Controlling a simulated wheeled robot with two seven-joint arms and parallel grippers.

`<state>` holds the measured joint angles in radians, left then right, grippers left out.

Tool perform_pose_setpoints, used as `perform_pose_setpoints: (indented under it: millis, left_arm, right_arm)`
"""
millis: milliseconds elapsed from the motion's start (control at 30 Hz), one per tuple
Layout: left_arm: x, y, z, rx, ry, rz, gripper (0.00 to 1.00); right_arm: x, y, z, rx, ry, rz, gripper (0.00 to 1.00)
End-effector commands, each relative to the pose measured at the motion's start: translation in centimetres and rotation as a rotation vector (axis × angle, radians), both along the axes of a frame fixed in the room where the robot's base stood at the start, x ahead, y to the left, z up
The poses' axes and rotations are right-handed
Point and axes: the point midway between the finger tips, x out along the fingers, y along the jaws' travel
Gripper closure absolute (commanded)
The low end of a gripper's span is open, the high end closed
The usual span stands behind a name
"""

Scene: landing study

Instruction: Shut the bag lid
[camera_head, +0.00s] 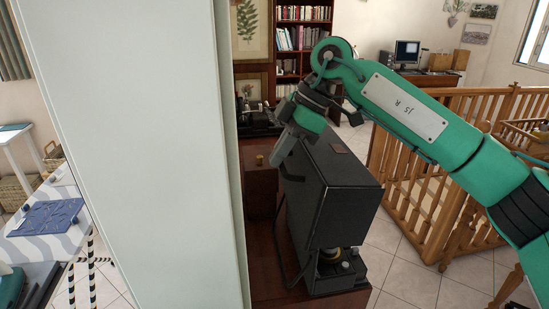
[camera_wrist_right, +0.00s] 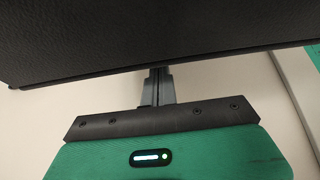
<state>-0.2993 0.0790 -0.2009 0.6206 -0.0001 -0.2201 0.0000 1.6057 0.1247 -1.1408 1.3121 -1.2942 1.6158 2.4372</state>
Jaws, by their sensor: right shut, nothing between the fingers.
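A black box-shaped bag (camera_head: 338,190) stands on a dark reddish wooden surface in the middle of the head view. Its tall dark upper part sits over a lower part at the near end, where a gap shows small metallic items. I cannot tell how far the lid is open. My right gripper (camera_head: 280,160) is shut and empty at the bag's upper left side, pointing down. In the right wrist view the shut fingers (camera_wrist_right: 158,85) reach up to the edge of a dark textured panel (camera_wrist_right: 150,35); I cannot tell whether they touch it. My left gripper is not in view.
A pale tall panel (camera_head: 135,150) blocks much of the left of the head view. A brown box (camera_head: 260,190) stands left of the bag. A wooden railing (camera_head: 420,190) stands to the right. Bookshelves (camera_head: 302,40) and a desk with a monitor (camera_head: 407,52) are behind.

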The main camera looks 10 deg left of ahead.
Motion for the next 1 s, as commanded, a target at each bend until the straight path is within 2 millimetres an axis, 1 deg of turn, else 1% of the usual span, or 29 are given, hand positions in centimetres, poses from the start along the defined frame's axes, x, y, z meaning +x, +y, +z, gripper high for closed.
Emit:
perform_pose_setpoints:
  millis: [33, 167, 333, 400, 767, 1000]
  left_arm:
    - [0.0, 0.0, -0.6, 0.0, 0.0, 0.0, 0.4]
    - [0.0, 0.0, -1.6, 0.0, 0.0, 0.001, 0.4]
    - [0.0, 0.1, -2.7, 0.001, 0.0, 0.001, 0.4]
    - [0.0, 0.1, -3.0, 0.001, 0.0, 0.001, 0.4]
    - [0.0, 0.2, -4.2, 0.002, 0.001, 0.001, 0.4]
    - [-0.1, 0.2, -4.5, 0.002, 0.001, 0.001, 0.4]
  right_arm:
    - [0.2, -0.5, -0.3, 0.021, 0.01, -0.004, 1.0]
    - [0.8, -1.6, -0.2, 0.1, 0.044, -0.005, 1.0]
    - [1.6, -3.6, 0.2, 0.101, 0.043, -0.004, 1.0]
    - [2.1, -4.7, 0.0, 0.172, 0.077, -0.008, 1.0]
    - [3.9, -9.1, -0.9, 0.489, 0.209, -0.007, 1.0]
    - [4.9, -11.7, -2.5, 0.7, 0.299, -0.007, 1.0]
